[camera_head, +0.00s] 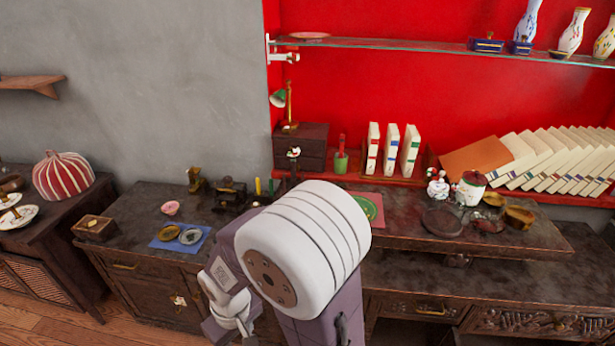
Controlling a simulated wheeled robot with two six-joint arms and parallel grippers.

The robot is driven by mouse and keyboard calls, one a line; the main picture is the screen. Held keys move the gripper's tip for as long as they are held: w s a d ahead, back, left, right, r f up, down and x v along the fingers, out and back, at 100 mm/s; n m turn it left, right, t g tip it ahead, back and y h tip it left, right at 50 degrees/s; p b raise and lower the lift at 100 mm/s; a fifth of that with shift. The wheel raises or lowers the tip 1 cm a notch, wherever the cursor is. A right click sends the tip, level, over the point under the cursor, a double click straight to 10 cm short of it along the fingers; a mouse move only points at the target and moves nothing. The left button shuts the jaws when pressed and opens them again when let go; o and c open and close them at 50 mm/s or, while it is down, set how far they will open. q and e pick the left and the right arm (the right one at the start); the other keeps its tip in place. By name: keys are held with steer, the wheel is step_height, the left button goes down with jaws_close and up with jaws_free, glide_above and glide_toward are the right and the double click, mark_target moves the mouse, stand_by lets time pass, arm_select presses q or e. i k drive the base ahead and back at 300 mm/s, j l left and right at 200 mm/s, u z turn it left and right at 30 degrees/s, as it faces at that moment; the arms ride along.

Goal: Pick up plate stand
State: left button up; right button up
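I cannot single out a plate stand for certain. A small brass-coloured upright piece (195,180) and a dark block-like piece (230,193) stand at the back of the dark wooden cabinet (140,210), left of my arm. Either could be a stand, but they are too small to tell. My own arm, with a large white joint and purple-grey links, fills the lower middle of the head view and hides part of the cabinet top. Neither of my grippers can be made out.
A blue mat (162,245) with two small round dishes, a pink dish (171,208) and a wooden box (95,228) are on the left cabinet top. A raised shelf on the right holds a white lidded pot (470,188). Books (560,158) lean behind. A glass shelf (400,44) hangs above.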

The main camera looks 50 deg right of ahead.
mark_target(284, 191)
steer(key=i+l+z, duration=0.1)
steer(key=i+z, duration=0.15)
steer(key=z, duration=0.15)
steer(key=i+z, duration=0.2)
steer(key=z, duration=0.2)
steer(key=i+z, duration=0.25)
steer(key=z, duration=0.15)
steer(key=i+j+z, duration=0.15)
steer(key=z, duration=0.3)
steer(key=i+j+z, duration=0.25)
steer(key=z, duration=0.15)
steer(key=i+j+z, duration=0.3)
steer(key=i+l, duration=0.05)
steer(key=l, duration=0.05)
